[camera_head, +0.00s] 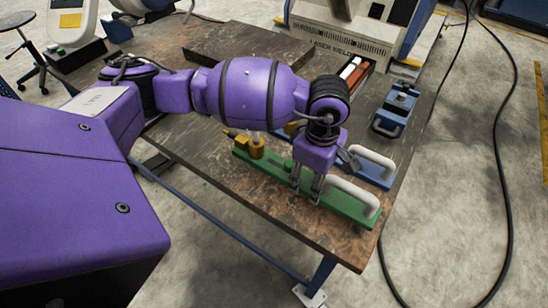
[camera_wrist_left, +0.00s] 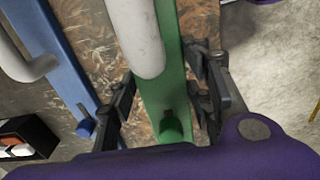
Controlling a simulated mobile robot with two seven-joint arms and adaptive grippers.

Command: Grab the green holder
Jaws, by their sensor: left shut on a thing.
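The green holder (camera_head: 338,204) is a long green bar with a white handle, lying on the brown table near its front edge. In the left wrist view the bar (camera_wrist_left: 176,60) runs between my fingers, with the white handle beyond them. My left gripper (camera_head: 307,192) reaches down over the middle of the bar, and its fingers (camera_wrist_left: 162,82) are shut on it from both sides. The gripper hides part of the bar. My right gripper is not in view.
A blue holder (camera_head: 374,174) with a white handle lies just behind. A yellow piece (camera_head: 257,150) stands at the green bar's left end. A blue device (camera_head: 395,112), an open box (camera_head: 354,74) and a large machine (camera_head: 345,38) are further back. The table's left front is clear.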

